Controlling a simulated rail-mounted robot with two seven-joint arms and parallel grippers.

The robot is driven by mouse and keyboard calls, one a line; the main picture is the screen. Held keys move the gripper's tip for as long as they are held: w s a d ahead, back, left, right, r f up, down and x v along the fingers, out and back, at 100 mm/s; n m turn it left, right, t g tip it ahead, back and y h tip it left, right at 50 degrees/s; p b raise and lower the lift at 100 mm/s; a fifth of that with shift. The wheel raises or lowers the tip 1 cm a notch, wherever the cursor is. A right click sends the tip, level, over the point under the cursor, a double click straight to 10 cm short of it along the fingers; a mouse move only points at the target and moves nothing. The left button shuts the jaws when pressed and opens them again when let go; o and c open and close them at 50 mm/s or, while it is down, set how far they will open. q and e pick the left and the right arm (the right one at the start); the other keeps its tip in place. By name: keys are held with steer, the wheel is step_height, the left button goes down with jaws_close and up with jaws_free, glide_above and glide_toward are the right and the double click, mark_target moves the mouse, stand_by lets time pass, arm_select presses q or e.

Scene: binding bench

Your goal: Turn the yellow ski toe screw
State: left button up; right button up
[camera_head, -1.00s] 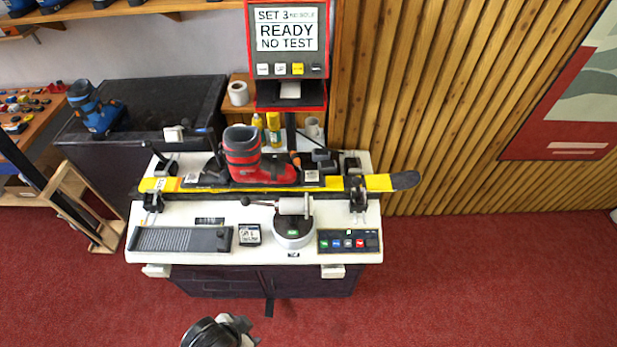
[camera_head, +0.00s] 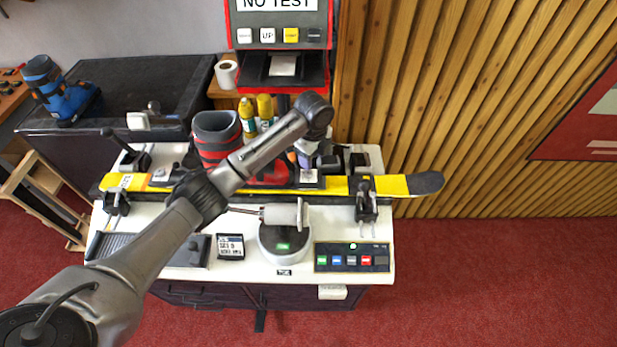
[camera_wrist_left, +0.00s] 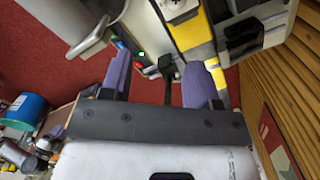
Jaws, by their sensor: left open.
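The yellow ski (camera_head: 333,186) lies across the white bench in the head view, clamped near both ends. A red and grey ski boot (camera_head: 216,140) stands on it, partly behind my left arm. My left gripper (camera_head: 305,160) points down over the ski just right of the boot, near the toe end of the binding. In the left wrist view its two purple fingers (camera_wrist_left: 158,80) are apart with nothing between them. The yellow ski (camera_wrist_left: 192,32) shows beyond them. I cannot make out the toe screw. My right gripper is in neither view.
A round device with a white cylinder (camera_head: 283,214) stands in front of the ski. A button panel (camera_head: 351,257) is at the bench's front right. A red-framed screen (camera_head: 279,38) and yellow bottles (camera_head: 265,108) stand behind. Ski clamps (camera_head: 366,200) stick up.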

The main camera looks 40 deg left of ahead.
mark_target(309, 174)
arm_select(q)
step_height(309, 174, up, 2)
steer(key=w+a, duration=0.2)
steer(key=a, duration=0.1)
steer(key=shift+m, duration=0.3)
step_height(309, 174, down, 11)
steer(key=shift+s+r, duration=0.1)
steer(key=shift+f, duration=1.05)
steer(key=shift+c, duration=0.3)
